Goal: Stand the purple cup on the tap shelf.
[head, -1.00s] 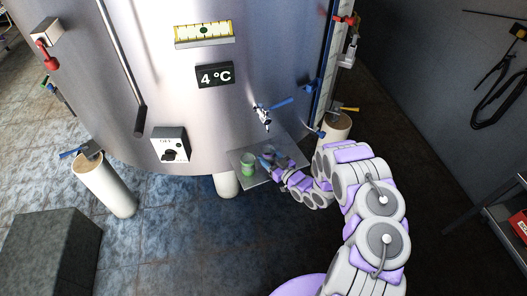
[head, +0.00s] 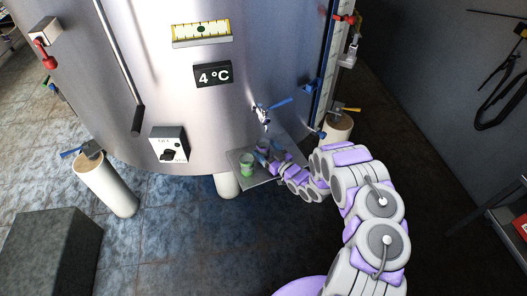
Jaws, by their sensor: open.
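The tap shelf (head: 250,182) is a grey plate at the tank's front, below the tap (head: 263,114) with its blue lever. My gripper (head: 269,154) is low over the shelf, under the tap, reaching in from the right; its jaws are open. A small greyish-purple shape shows around the fingertips; I cannot tell whether it is the purple cup or part of my fingers. The purple cup is not clearly seen anywhere else. A green cup (head: 247,166) stands upright on the shelf's left part, just left of my gripper.
The steel tank (head: 270,60) rises behind the shelf. A switch box (head: 169,145) is on its wall at the left. Tank legs (head: 107,186) stand on the floor. A grey block (head: 50,250) is at the lower left. The shelf's front left corner is bare.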

